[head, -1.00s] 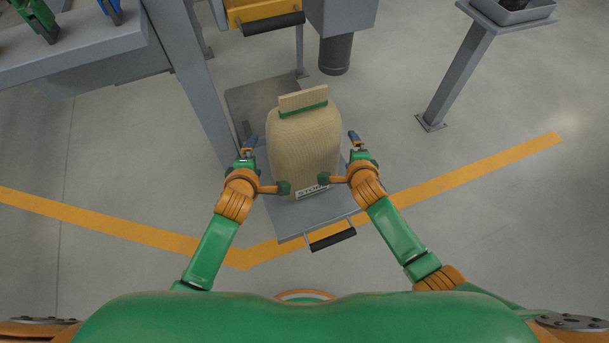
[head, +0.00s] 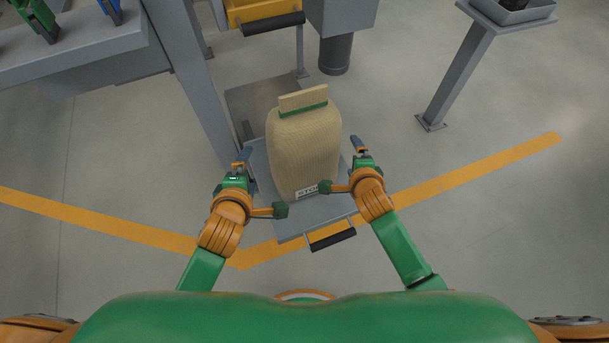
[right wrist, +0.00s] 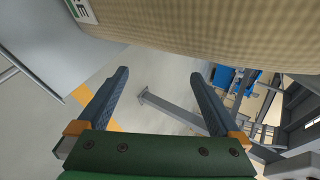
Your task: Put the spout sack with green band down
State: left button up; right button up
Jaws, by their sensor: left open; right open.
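The spout sack with green band (head: 303,150) is a tan woven sack, standing upright on a grey platform (head: 290,222) with a black front handle. Its green band is near the top and a white label near its base. My left gripper (head: 244,158) is open and empty, left of the sack and clear of it. My right gripper (head: 356,146) is open and empty beside the sack's right side. In the right wrist view the sack (right wrist: 210,30) fills the top, and nothing is between the open fingers (right wrist: 165,100). The sack's underside is hidden.
A grey post (head: 190,80) stands left behind the sack. A dark spout pipe (head: 335,54) and a yellow part with a black handle (head: 265,14) are behind it. A grey stand (head: 460,75) is at the back right. The floor on the right is clear, with an orange line.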

jog(key=v, duration=0.8)
jog(key=shift+s, duration=0.1)
notch_tip(320, 180, up, 10)
jog(key=p, duration=1)
jog(key=shift+r, duration=0.1)
notch_tip(320, 180, up, 8)
jog(key=p, duration=0.9)
